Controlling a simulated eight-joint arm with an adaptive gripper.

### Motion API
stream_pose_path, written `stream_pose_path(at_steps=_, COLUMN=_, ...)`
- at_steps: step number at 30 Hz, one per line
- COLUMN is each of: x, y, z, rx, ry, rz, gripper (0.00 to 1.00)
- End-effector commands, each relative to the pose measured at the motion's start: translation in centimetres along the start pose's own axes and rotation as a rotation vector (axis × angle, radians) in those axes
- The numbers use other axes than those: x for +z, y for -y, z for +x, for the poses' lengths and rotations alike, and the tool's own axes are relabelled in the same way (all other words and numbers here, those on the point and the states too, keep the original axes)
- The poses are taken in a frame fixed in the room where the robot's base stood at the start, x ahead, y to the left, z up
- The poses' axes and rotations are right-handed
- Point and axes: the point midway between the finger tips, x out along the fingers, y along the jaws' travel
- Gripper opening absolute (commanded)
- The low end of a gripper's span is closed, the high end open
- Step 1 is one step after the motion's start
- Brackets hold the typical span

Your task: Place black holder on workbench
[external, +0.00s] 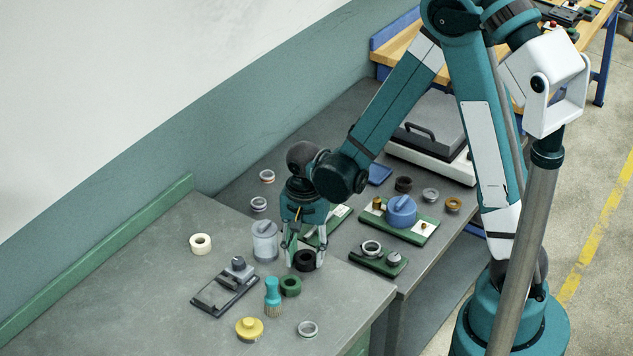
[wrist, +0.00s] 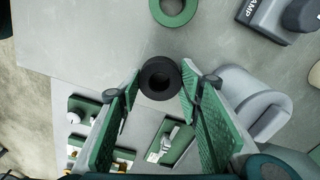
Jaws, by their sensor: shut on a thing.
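The black holder (external: 304,261) is a thick black ring. My gripper (external: 304,258) points down over the near workbench (external: 215,240), close to its right edge, and is shut on the holder. In the wrist view, the black holder (wrist: 160,67) sits between the tips of the two green-padded fingers of my gripper (wrist: 160,82). Its round hole faces the camera. The holder is at or just above the bench top; I cannot tell whether it touches.
A green ring (external: 290,285) and a teal brush (external: 272,296) are close by at the front. Green trays (external: 378,261) are on the right.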

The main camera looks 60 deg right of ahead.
Motion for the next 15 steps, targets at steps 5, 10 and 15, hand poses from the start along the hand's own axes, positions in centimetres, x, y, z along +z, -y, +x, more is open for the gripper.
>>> stream_pose_path(at_steps=5, x=0.00, y=0.00, z=0.39, rx=0.000, ry=0.000, rz=0.000, gripper=0.37)
stream_pose_path(at_steps=10, x=0.00, y=0.00, z=0.29, rx=0.000, ry=0.000, rz=0.000, gripper=0.50)
stream_pose_path(at_steps=15, x=0.00, y=0.00, z=0.29, rx=0.000, ry=0.000, rz=0.000, gripper=0.50)
